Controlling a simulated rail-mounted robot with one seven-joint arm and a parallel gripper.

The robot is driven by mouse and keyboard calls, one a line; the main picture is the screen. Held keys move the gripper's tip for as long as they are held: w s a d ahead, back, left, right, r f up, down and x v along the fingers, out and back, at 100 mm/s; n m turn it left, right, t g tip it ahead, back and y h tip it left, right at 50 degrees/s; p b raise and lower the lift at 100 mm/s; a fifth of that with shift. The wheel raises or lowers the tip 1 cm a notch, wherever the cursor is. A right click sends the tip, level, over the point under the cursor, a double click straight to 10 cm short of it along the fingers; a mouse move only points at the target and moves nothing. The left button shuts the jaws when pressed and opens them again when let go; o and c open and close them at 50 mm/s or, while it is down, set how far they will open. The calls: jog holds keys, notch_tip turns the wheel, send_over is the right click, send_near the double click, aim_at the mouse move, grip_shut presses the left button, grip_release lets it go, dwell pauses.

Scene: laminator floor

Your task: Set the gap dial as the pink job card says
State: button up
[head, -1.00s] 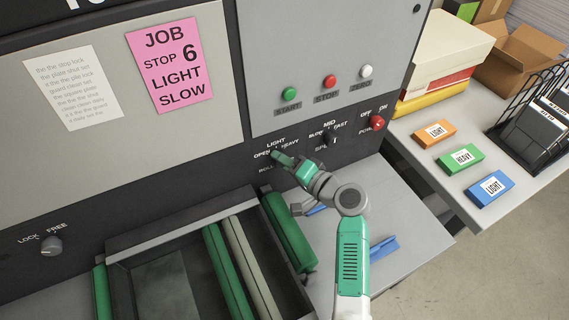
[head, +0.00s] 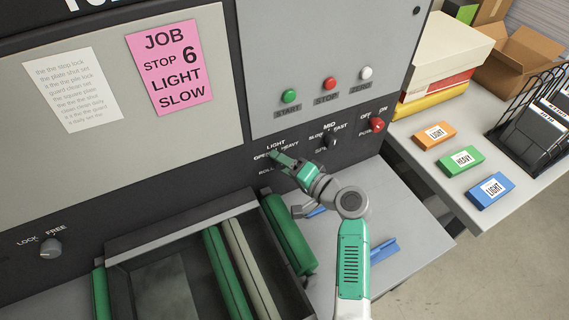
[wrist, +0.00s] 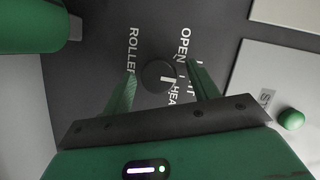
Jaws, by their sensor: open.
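The pink job card (head: 170,67) on the machine front reads "JOB STOP 6 LIGHT SLOW". The gap dial (wrist: 158,76) is a round dark knob with a white pointer mark, in the middle of the wrist view. The words OPEN, LIGHT and HEAVY stand around it and ROLLER is below. Its mark appears to point toward LIGHT. My gripper (wrist: 161,73) is open, with one green finger on each side of the dial. I cannot tell whether the fingers touch it. In the head view my gripper (head: 276,156) hides the dial.
The speed dial (head: 329,139) and red power knob (head: 376,124) are to the right. The green start button (head: 290,95) and red stop button (head: 330,83) are above. A lock knob (head: 50,248) is far left. Green rollers (head: 289,235) lie below my arm.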

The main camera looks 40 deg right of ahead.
jog(key=s+r, duration=0.1)
jog(key=s, duration=0.6)
jog(key=shift+s+d, duration=0.15)
jog(key=shift+s, duration=0.15)
jog(key=shift+r, duration=0.1)
jog(key=w+a+r+n, duration=0.3)
jog(key=w+a+r, duration=0.1)
jog(key=a+r, duration=0.15)
jog(key=w+a+r+n, duration=0.2)
jog(key=w+a+r, duration=0.15)
jog(key=r, duration=0.35)
jog(key=a+r+n+t, duration=0.4)
jog(key=a+r+n, duration=0.1)
jog(key=a+r, duration=1.1)
jog(key=s+a+r+n+t, duration=0.2)
jog(key=s+a+r, duration=0.35)
jog(key=r, duration=0.25)
jog(key=s+a+r+n+t, duration=0.25)
jog(key=s+a+r, duration=0.25)
jog(key=s+r, duration=0.3)
notch_tip(320, 180, up, 23)
jog(key=p, duration=2.2)
jog(key=shift+w+a+m, duration=0.2)
jog(key=shift+w+m, duration=0.2)
jog(key=shift+m, duration=0.05)
